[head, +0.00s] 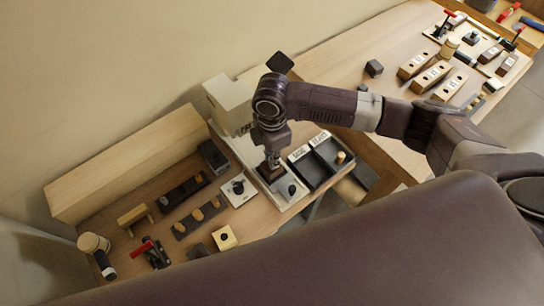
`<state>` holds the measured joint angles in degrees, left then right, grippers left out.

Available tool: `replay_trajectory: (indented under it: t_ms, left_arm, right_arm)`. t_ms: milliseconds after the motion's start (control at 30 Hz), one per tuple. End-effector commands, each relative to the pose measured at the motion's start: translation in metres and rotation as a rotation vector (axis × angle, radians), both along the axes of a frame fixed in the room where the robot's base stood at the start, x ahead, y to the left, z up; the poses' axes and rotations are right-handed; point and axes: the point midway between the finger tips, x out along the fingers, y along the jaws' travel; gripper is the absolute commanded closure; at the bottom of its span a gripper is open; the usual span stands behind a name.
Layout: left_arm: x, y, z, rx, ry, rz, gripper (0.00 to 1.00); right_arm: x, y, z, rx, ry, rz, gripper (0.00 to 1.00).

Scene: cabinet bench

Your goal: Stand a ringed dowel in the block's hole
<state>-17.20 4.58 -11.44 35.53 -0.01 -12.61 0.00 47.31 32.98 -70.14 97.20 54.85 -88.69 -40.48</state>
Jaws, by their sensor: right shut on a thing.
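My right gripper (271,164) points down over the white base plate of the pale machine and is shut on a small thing. The fingers hide most of that thing, so I cannot tell what it is. A pale wooden block (224,237) with a dark hole in its top sits near the bench's front edge. Light-coloured pegs stand in a dark rack (180,231) left of the gripper; I cannot make out rings on them. Another dark rack (171,199) lies behind it. A short light peg (341,157) is in the dark two-part tray (318,180). My left gripper is out of view.
The pale machine (230,104) rises behind the gripper. A long wooden box (130,168) lines the back. A red-handled clamp (152,252) and a mallet (98,250) are at the left. Wooden planes (417,65) and other tools lie on the far right bench.

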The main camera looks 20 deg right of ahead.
Motion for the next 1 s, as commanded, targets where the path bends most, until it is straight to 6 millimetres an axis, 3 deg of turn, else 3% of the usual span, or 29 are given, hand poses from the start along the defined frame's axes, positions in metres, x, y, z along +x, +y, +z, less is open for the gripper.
replay_trajectory:
  t_ms: [600, 633, 800, 1000]
  left_arm:
    - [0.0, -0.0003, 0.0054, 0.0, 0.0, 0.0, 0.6]
    - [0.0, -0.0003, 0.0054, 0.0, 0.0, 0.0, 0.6]
    - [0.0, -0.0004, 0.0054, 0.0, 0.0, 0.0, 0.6]
    - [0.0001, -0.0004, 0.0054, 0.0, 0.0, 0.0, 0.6]
  right_arm:
    - [-0.0003, 0.0001, -0.0048, 0.0, 0.001, 0.0, 0.96]
    - [-0.0004, 0.0001, -0.0048, 0.0, 0.001, 0.0, 0.85]
    - [-0.0003, 0.0001, -0.0048, 0.0, 0.001, 0.0, 0.67]
    - [-0.0003, 0.0001, -0.0047, 0.0, 0.001, 0.0, 0.67]
